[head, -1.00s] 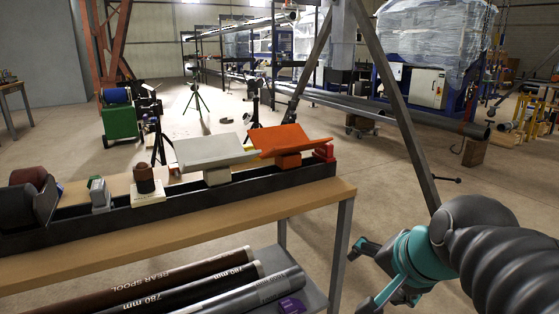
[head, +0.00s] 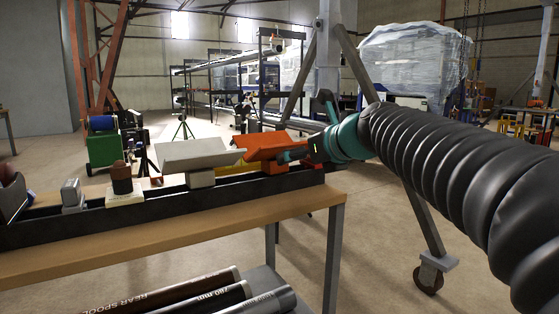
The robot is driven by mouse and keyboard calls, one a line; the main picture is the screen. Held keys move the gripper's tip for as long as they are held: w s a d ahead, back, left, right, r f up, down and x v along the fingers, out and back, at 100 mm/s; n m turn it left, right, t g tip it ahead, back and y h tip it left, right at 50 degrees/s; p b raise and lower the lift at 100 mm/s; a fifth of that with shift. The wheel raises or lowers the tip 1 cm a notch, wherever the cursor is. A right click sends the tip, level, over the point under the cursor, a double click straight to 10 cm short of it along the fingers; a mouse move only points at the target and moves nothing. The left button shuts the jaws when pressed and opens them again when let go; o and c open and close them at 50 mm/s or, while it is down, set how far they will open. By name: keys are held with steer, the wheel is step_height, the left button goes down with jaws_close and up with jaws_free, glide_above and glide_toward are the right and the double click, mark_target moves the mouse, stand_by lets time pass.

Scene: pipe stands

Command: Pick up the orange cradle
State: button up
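The orange cradle (head: 262,146) is a V-shaped piece on an orange block at the right end of the dark rail on the workbench. My gripper (head: 292,155) is at the cradle's right side, its teal and dark fingers reaching toward it. One finger shows up above and another overlaps the cradle's right part in the picture. The fingers look spread apart, and I cannot tell whether they touch the cradle. The cradle's right end is partly hidden behind the gripper.
A grey cradle (head: 195,153) stands close left of the orange one. A brown cylinder on a white block (head: 122,180) is further left. The dark rail (head: 160,206) runs along the wooden bench (head: 150,246). Labelled pipes (head: 190,292) lie on the shelf below.

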mark_target(275, 165)
steer(key=x, duration=0.7)
steer(key=shift+w+a+f+b, duration=0.1)
steer(key=shift+a+f+b, duration=0.05)
steer(key=shift+b, duration=0.15)
steer(key=shift+f+b+x, duration=0.2)
steer(key=shift+b+x, duration=0.3)
steer(key=shift+x, duration=2.2)
steer(key=c, duration=1.4)
steer(key=shift+r, duration=0.1)
jaws_close()
steer(key=shift+r, duration=0.1)
